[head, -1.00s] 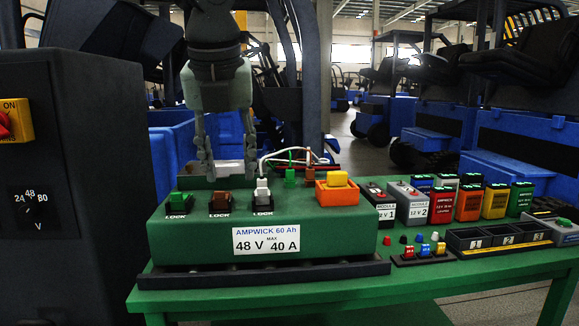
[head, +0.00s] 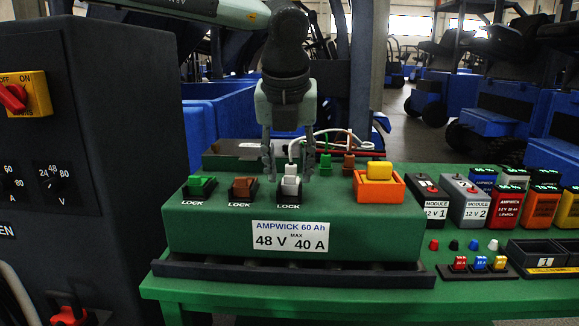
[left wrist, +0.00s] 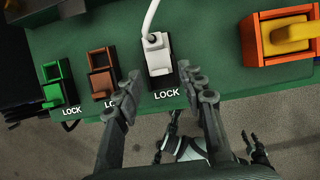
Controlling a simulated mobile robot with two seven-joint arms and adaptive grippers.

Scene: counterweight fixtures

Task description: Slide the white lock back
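The white lock (head: 290,186) is the third of the LOCK sliders on the green AMPWICK battery case (head: 200,232), right of the green lock (head: 201,184) and the brown lock (head: 243,187). A white cable runs up behind it. My left gripper (head: 289,172) points down at the white lock, one finger on each side. In the left wrist view the white lock (left wrist: 158,56) lies between the lines of the open fingers, with gaps beside it; I see no contact. Small dark finger-like parts at the bottom of that view look like my right gripper (left wrist: 255,145); its opening is unclear.
An orange holder with a yellow block (head: 379,172) stands right of the white lock. Green and brown connectors (head: 326,164) stand behind. Modules (head: 465,200) and a parts tray (head: 480,271) fill the bench's right side. A dark cabinet (head: 110,130) stands at left.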

